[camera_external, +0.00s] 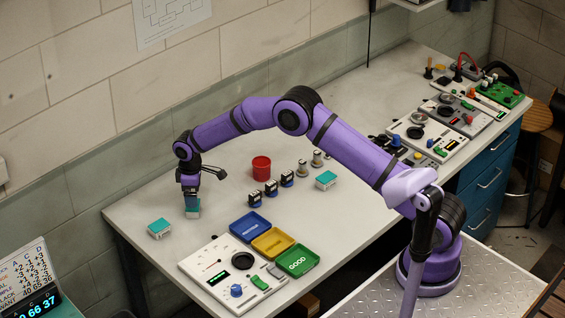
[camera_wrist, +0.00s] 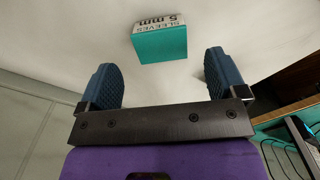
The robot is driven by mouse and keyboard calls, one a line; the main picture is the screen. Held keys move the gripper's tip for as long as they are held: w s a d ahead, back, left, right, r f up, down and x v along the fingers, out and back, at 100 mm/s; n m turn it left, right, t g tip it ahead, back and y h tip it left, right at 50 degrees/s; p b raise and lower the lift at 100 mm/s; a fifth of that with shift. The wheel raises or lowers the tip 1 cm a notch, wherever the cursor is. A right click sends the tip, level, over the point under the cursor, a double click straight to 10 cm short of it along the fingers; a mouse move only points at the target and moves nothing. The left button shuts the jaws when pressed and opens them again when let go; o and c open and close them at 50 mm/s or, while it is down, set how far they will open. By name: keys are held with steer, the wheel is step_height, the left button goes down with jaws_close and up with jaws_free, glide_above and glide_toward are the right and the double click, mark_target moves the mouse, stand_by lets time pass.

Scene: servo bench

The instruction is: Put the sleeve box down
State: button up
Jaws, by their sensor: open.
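A red cup (camera_external: 261,168), several stampers (camera_external: 271,187) and blue (camera_external: 250,223), yellow (camera_external: 273,242) and green (camera_external: 297,261) trays stand nearby. A white device panel (camera_external: 225,270) lies in front.

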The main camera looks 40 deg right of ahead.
steer(key=s+d+r+m, duration=0.1)
steer(key=s+d+r, duration=0.2)
steer(key=r, duration=0.5)
steer(key=s+d+r+t, duration=0.1)
steer(key=s+d+r, duration=0.1)
steer(key=r, duration=0.6)
steer(key=s+d+r+m, duration=0.1)
steer(key=s+d+r, duration=0.2)
steer(key=r, duration=0.6)
steer(key=s+d+r+m+t, duration=0.2)
steer(key=s+d+r, duration=0.4)
steer(key=s+r, duration=0.55)
steer(key=s+d+r+m, duration=0.1)
steer(key=s+d+r, duration=0.15)
steer(key=s, duration=0.55)
steer(key=s+d+r+m, duration=0.1)
steer(key=s+d+r, duration=0.15)
steer(key=s, duration=0.55)
steer(key=s+d+f+m+t, duration=0.1)
steer(key=s+d+f, duration=0.1)
steer(key=s, duration=0.7)
steer(key=s+d+f+m+t, duration=0.1)
steer(key=s+d+f+m, duration=0.1)
steer(key=s, duration=0.7)
steer(key=shift+d+f, duration=0.3)
steer(key=shift+f, duration=0.15)
steer(key=shift+s, duration=0.1)
steer(key=shift+o, duration=0.5)
